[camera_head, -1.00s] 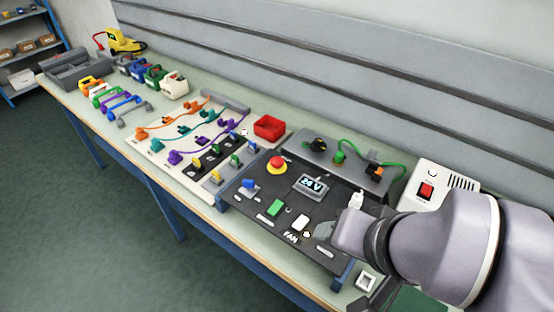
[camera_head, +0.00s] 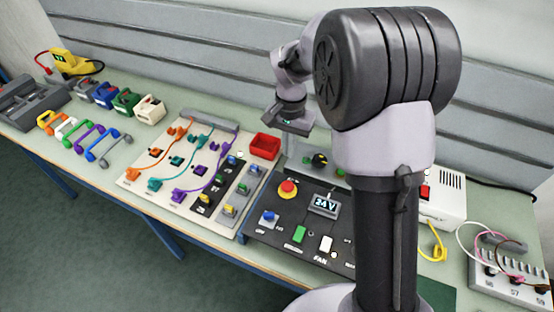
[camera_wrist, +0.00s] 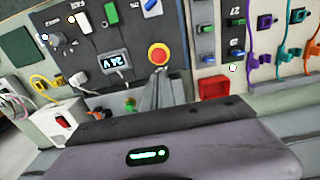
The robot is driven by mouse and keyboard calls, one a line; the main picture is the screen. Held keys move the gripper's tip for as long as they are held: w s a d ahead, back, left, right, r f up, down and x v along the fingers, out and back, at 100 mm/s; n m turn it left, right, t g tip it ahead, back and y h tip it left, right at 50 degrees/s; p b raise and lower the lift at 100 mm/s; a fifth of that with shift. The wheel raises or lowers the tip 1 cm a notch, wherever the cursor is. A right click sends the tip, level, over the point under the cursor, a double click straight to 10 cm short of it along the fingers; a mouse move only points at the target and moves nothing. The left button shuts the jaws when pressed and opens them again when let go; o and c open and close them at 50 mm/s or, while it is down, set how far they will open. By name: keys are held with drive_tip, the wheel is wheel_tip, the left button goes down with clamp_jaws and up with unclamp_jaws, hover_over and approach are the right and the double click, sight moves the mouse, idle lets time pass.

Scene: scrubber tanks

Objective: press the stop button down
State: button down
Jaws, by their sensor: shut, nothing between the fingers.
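The stop button is a red mushroom head on a yellow ring (camera_head: 288,188), set at the upper left of a dark sloped control panel (camera_head: 278,221). It also shows in the wrist view (camera_wrist: 158,55), just beyond my fingertips. My gripper (camera_head: 287,124) is above and behind the panel in the head view, apart from the button. In the wrist view its narrow fingers (camera_wrist: 159,72) are together, with nothing between them, and point towards the button. The fingertips are hard to make out in the head view.
My arm hides the panel's right side.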

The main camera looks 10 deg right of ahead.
sight(288, 185)
wheel_tip(288, 185, down, 14)
drive_tip(key=b, duration=0.3)
drive_tip(key=shift+s+d+b, duration=0.1)
drive_tip(key=shift+s+b, duration=0.05)
drive_tip(key=shift+b, duration=0.15)
